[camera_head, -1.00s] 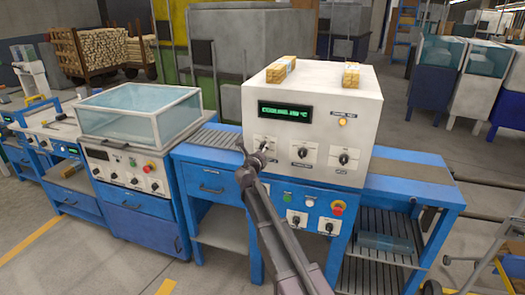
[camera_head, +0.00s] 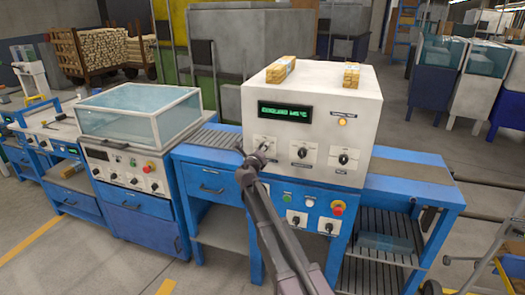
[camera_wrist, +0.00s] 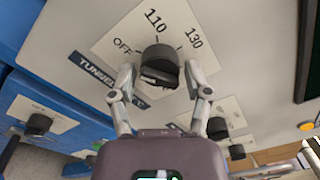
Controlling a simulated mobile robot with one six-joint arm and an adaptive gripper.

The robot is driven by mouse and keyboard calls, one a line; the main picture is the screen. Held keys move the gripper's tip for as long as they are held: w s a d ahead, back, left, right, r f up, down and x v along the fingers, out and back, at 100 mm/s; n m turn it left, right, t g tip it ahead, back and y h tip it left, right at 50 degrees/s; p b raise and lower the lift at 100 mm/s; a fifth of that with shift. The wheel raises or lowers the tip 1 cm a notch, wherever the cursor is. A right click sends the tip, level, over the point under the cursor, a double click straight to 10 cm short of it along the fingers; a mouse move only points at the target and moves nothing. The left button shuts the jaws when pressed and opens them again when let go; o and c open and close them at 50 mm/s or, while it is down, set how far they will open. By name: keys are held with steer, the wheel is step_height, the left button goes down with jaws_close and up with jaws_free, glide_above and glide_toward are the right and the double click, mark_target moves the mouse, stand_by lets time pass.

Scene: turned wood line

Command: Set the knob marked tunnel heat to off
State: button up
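The tunnel heat knob (camera_wrist: 160,66) is black on a white dial plate (camera_wrist: 106,48) with the markings OFF, 110 and 130. Its label, partly hidden by a finger, reads TUNNEL. I cannot clearly tell which marking the knob points at. In the wrist view my gripper (camera_wrist: 160,76) is open, one finger on each side of the knob, with visible gaps. In the head view my gripper (camera_head: 252,152) is at the left knob of the white control box (camera_head: 365,105). The green display (camera_head: 285,111) seems to read COOLING with a temperature; its digits are hard to read.
Two more knobs sit to the right on the box, a middle one (camera_head: 302,153) and a right one (camera_head: 343,158). An amber lamp (camera_head: 342,122) is lit. Below are a red button (camera_head: 337,207) and lower knobs. Wood bundles (camera_head: 281,69) lie on top.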

steer(key=shift+s, duration=0.2)
stand_by(0.3)
steer(key=v, duration=1.1)
steer(key=shift+s+a, duration=0.1)
steer(key=shift+s, duration=0.25)
steer(key=s+d+f+m+g+h+p, duration=0.1)
steer(key=s+d+f+m+g, duration=0.15)
steer(key=d+m, duration=0.5)
steer(key=s+d+f+m+g+h+p, duration=0.1)
steer(key=s+d+f+m+g+p, duration=0.1)
steer(key=s+d+m+g, duration=0.35)
steer(key=s+d+f+m+g+p, duration=0.1)
steer(key=s+d+f+m+g, duration=0.1)
steer(key=d+m, duration=0.65)
steer(key=s+f+m+g+y+p, duration=0.1)
steer(key=s+m+g+y, duration=0.1)
steer(key=s+m, duration=0.4)
steer(key=s+d+f+m+g+y+p, duration=0.1)
steer(key=s+m+g+y+p, duration=0.1)
steer(key=s+m, duration=0.3)
steer(key=s+d+f+m+g+y+p, duration=0.1)
steer(key=s+m+g+y+p, duration=0.1)
steer(key=s+m, duration=0.4)
steer(key=shift+s+m+g+y, duration=0.15)
steer(key=shift+m+g+y, duration=0.15)
steer(key=shift+m, duration=1.15)
steer(key=shift+s+m+g+y, duration=0.2)
steer(key=shift+m+g, duration=0.2)
steer(key=shift+m, duration=1)
